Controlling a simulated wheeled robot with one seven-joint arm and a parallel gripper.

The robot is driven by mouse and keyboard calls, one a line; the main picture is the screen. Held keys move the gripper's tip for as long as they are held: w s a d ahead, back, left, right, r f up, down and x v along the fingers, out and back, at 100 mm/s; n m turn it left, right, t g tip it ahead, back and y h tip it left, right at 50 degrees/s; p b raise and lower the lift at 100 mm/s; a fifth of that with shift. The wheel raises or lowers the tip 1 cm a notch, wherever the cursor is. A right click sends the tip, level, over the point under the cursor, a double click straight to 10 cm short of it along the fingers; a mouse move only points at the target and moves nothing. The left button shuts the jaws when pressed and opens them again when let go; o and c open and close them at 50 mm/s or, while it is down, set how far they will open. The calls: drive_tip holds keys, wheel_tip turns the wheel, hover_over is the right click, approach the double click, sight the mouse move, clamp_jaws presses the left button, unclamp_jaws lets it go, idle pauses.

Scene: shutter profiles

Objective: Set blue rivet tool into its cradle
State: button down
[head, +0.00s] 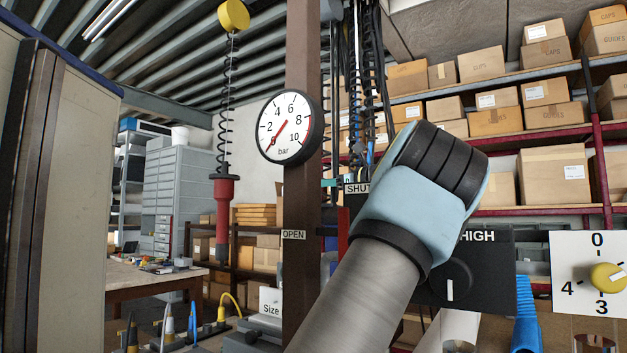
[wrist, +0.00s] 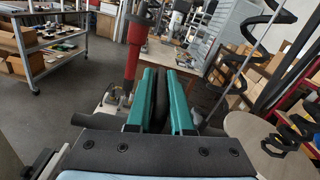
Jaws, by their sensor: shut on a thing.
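My gripper (wrist: 160,73) shows in the wrist view with two green fingers closed on a dark, narrow thing (wrist: 160,100). I cannot tell from its visible part whether this is the blue rivet tool. In the head view my arm and wrist hide the fingers. A blue ribbed thing (head: 525,318) stands at the lower right of the head view, below the dial panels; I cannot tell if it is the tool. A red tool (head: 223,215) hangs upright from a coiled cord at the left and also shows left of my fingers in the wrist view (wrist: 134,52). I cannot make out the cradle.
A brown post (head: 302,230) bears a pressure gauge (head: 290,127). A black dial panel (head: 490,280) marked HIGH stands behind my wrist, beside a white panel with a yellow knob (head: 607,277). Black cables hang behind. Several pointed tools (head: 168,325) stand at the lower left.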

drive_tip(key=shift+d, duration=0.1)
drive_tip(key=c, duration=0.8)
unclamp_jaws()
drive_tip(key=shift+c, duration=0.2)
